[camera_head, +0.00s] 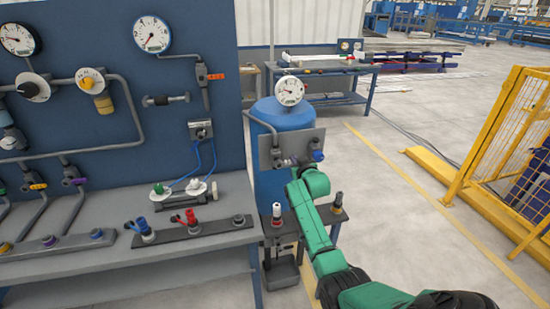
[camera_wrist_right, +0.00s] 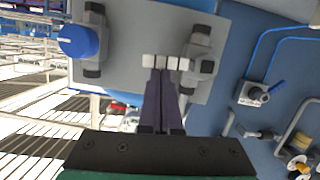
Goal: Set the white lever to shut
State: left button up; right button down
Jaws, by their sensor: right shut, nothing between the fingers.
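My right gripper (camera_wrist_right: 165,75) is shut at the grey panel on the blue tank; in the head view it (camera_head: 297,166) partly hides the panel (camera_head: 306,136). In the right wrist view a row of small white blocks (camera_wrist_right: 185,63) lies at the fingertips, beside a grey valve body (camera_wrist_right: 203,50). I cannot tell whether these blocks are the white lever or part of my fingertips. The lever's setting cannot be read. A second valve body with a round blue knob (camera_wrist_right: 78,40) sits at the other end of the panel. My left gripper is out of view.
The blue tank (camera_head: 284,118) carries a gauge (camera_head: 289,91) above the panel. A bench (camera_head: 130,246) with pipes and fittings stands at the left. A small stand holds a white-topped fitting (camera_head: 277,212).

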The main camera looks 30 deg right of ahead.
jog(key=shift+f, duration=0.1)
dwell(0.3)
jog(key=s+a+r+p, duration=0.1)
jog(key=s+a+r, duration=0.2)
jog(key=s+r, duration=0.3)
jog(key=s, duration=0.3)
jog(key=shift+s+r+p, duration=0.2)
jog(key=shift+r+p, duration=0.05)
jog(key=shift+p, duration=0.05)
jog(key=shift+w, duration=0.1)
dwell(0.4)
